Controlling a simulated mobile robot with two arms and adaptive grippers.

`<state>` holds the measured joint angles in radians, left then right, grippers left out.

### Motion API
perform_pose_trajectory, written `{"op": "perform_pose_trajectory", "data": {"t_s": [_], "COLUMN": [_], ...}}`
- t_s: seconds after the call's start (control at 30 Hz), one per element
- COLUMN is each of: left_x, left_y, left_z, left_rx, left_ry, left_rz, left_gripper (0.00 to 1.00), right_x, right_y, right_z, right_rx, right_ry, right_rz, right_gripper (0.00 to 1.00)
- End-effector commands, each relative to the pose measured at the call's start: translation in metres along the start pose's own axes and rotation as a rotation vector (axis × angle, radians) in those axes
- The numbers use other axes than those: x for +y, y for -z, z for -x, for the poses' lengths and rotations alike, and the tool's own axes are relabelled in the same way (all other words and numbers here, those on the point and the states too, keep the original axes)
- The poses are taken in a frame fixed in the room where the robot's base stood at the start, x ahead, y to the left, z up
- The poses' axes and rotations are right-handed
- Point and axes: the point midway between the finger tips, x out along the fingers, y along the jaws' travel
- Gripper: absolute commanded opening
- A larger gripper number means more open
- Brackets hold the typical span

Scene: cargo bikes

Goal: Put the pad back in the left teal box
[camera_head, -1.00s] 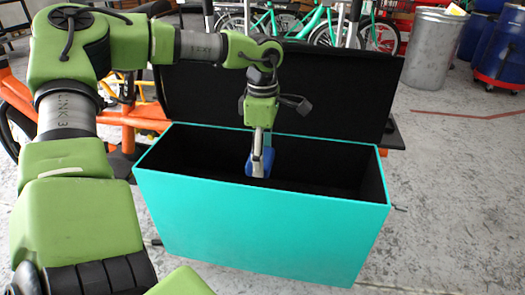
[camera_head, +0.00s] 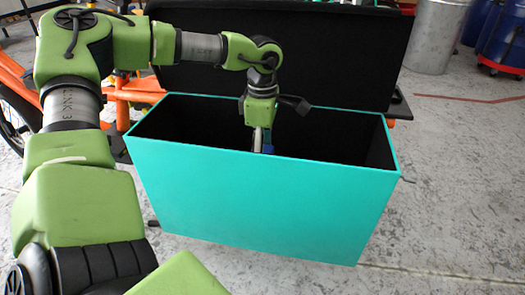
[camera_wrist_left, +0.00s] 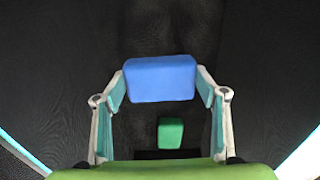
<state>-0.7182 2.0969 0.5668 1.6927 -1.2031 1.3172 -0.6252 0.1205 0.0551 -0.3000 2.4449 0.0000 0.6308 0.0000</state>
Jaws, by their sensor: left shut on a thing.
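The teal box (camera_head: 265,200) stands in front of me with its black lid (camera_head: 290,50) raised behind it. My left gripper (camera_head: 263,138) reaches down into the box, its lower part hidden behind the front wall. In the left wrist view, the fingers (camera_wrist_left: 160,84) are shut on a blue pad (camera_wrist_left: 160,77), one on each side. The pad hangs inside the dark box; its height above the floor is hard to tell. My right gripper is out of view.
An orange bike frame (camera_head: 130,90) is behind the box at left. A metal bin (camera_head: 437,35) and blue barrels (camera_head: 505,35) stand at back right. The floor at right is clear.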

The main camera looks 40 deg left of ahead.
Motion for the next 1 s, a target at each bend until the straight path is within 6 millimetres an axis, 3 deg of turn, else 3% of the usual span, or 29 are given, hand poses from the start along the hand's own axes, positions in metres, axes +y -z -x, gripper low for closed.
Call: {"op": "perform_pose_trajectory", "data": {"t_s": [0.1,0.13,0.2,0.53,0.67,1.0], "left_x": [0.0,0.0,0.0,0.0,0.001,0.001], "left_y": [0.0,0.0,0.0,0.0,0.0,0.0], "left_z": [0.0,0.0,0.0,0.001,0.01,0.078], "left_rx": [0.0,0.0,0.0,0.001,0.001,0.0], "left_ry": [0.0,0.0,0.0,0.0,-0.003,-0.005], "left_rz": [0.0,0.0,0.0,0.0,-0.001,0.001], "left_gripper": [0.48,0.7,0.85,0.85,0.85,0.85], "right_x": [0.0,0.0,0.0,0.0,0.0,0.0], "right_y": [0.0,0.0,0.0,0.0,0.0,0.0], "right_z": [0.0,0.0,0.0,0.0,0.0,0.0], "right_rx": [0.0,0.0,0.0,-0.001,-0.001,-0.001], "right_ry": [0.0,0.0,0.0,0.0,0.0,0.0], "right_rz": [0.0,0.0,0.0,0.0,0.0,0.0], "right_gripper": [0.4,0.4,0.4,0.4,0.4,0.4]}}
